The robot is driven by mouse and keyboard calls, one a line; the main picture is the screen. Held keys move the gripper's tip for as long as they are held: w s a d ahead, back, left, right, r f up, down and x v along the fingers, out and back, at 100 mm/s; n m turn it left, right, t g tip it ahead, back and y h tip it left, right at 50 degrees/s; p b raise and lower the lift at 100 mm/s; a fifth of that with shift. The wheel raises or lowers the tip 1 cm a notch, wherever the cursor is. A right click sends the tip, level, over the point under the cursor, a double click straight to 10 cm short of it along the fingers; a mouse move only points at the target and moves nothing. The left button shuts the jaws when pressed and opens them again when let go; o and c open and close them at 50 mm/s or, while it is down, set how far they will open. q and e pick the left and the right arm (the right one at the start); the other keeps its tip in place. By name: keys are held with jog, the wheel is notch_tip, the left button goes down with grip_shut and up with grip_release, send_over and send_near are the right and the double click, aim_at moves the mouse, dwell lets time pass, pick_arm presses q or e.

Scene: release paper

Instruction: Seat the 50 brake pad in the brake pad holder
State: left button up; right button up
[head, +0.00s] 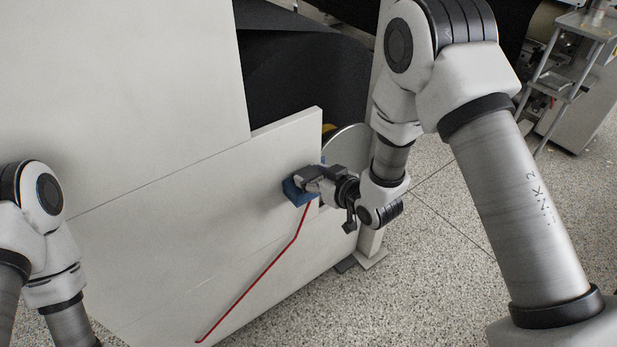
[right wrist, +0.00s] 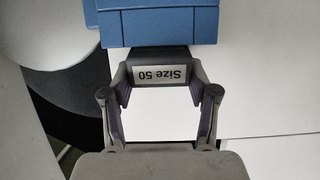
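The 50 brake pad (right wrist: 161,73) is a dark block with a pale label reading "Size 50", upside down in the right wrist view. My right gripper (right wrist: 160,86) has its fingertips against both sides of the pad and is shut on it. The blue brake pad holder (right wrist: 160,22) is directly beyond the pad, whose far end meets the holder's lower edge. How deep it sits inside is hidden. In the head view, the holder (head: 294,193) is on the white machine panel, with my right gripper (head: 309,179) at it. My left gripper is out of view.
The white machine panel (head: 180,240) carries a red line (head: 255,285) running down-left from the holder. A metal disc (head: 350,143) and black roll (head: 300,85) lie behind. Speckled floor (head: 440,265) is open to the right; a grey cart (head: 568,70) stands farther back.

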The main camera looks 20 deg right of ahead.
aim_at(314, 176)
jog(key=c, duration=0.4)
jog(key=shift+c, duration=0.2)
jog(key=shift+r, duration=0.1)
jog(key=shift+r, duration=0.3)
notch_tip(314, 176, up, 3)
jog(key=shift+s+r+p, duration=0.1)
jog(key=shift+p, duration=0.5)
jog(key=s+r+p, duration=0.1)
jog(key=s+p, duration=0.8)
jog(key=s, duration=0.6)
jog(key=shift+s+d+p, duration=0.2)
jog(key=shift+s+p, duration=0.15)
jog(key=shift+s, duration=0.05)
